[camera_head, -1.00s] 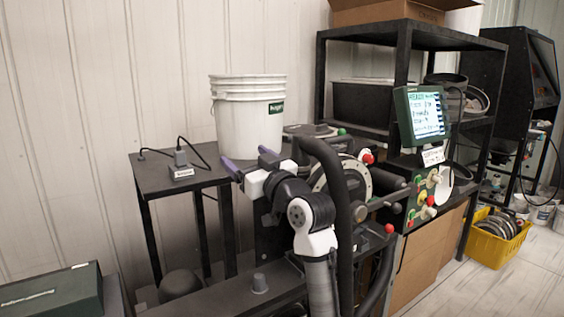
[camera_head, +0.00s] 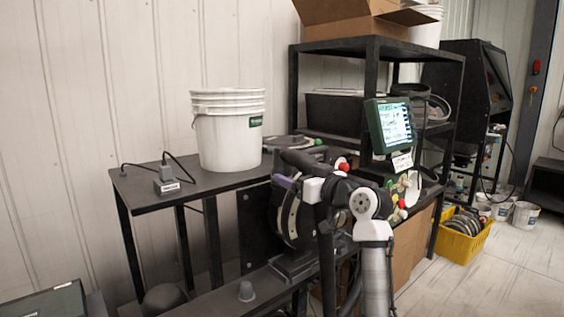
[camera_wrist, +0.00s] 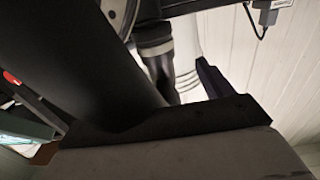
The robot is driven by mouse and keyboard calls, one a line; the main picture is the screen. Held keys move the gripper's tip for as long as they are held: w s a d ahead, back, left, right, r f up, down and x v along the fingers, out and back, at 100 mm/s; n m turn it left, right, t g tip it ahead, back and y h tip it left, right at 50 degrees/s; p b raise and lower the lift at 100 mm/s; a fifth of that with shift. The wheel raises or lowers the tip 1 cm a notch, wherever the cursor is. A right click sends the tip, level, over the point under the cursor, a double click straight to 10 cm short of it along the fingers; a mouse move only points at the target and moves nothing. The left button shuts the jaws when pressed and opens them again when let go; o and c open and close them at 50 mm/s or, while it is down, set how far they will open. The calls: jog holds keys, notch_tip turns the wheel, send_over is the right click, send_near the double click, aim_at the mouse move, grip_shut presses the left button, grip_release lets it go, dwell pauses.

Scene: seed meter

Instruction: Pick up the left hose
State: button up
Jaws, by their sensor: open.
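The left hose (camera_head: 327,255) is a thick black tube in the head view. It bends over at the top and runs down in front of the machine, beside my arm. My gripper (camera_head: 285,181) is open, with one purple finger showing left of the hose's upright part and just below its bent top; the other finger is hidden. In the wrist view a broad dark tube (camera_wrist: 85,55), probably the hose, crosses close to the camera. One dark finger (camera_wrist: 211,78) shows to its right. I cannot tell whether the hose touches the gripper.
A white bucket (camera_head: 228,135) and a small grey box with a cable (camera_head: 167,186) are on the dark table (camera_head: 145,198). A green-framed screen (camera_head: 391,126) and a black shelf (camera_head: 372,48) stand right.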

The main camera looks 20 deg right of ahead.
aim_at(286, 170)
jog(key=shift+x, duration=0.8)
jog(key=p+x, duration=0.1)
jog(key=x, duration=0.1)
jog(key=p+x, duration=0.2)
jog(key=shift+w+d+r, duration=0.1)
jog(key=shift+r, duration=0.1)
jog(key=shift+w+f, duration=0.15)
jog(key=shift+w, duration=0.4)
jog(key=c, duration=1.1)
jog(key=shift+c, duration=0.7)
